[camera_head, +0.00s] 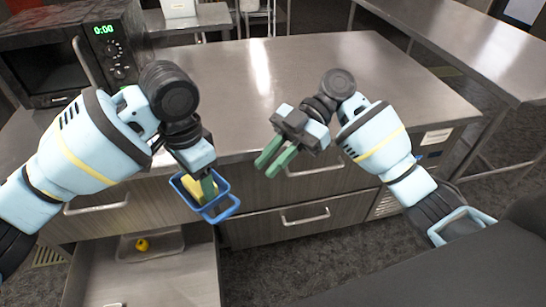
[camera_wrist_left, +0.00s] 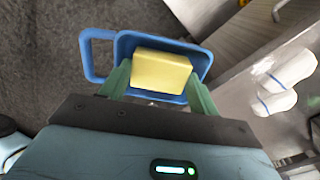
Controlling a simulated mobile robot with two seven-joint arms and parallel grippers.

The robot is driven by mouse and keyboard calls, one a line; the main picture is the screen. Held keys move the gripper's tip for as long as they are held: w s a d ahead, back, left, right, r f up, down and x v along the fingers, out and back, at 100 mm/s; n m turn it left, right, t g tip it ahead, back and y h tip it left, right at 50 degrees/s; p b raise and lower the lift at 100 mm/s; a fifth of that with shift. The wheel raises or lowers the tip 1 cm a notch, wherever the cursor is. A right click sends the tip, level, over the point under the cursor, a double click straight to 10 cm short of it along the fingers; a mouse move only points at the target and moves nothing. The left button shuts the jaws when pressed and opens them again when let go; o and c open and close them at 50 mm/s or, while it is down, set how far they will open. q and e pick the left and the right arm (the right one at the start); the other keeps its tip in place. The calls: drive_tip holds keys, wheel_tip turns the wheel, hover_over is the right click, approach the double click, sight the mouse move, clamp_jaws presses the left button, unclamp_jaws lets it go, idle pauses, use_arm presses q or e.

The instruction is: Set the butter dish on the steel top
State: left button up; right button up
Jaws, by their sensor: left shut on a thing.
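The butter dish (camera_head: 222,212) is a blue dish with a loop handle and a yellow block of butter in it. My left gripper (camera_head: 208,188) is shut on it and holds it in front of the counter's drawer fronts, below the level of the steel top (camera_head: 300,75). In the left wrist view the dish (camera_wrist_left: 126,45) sits between the green fingers, with the butter (camera_wrist_left: 160,70) inside. My right gripper (camera_head: 274,160) is empty over the counter's front edge, with its two green fingers apart.
A black microwave (camera_head: 50,60) stands at the left end of the counter. The middle of the steel top is clear. Below the left arm a drawer (camera_head: 150,280) is pulled out, with a tray and a small yellow thing (camera_head: 142,245) in it. Another steel table (camera_head: 460,45) stands at right.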

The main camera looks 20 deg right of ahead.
sight(224, 214)
drive_tip(key=x, duration=1.2)
drive_tip(key=shift+w+f, duration=0.1)
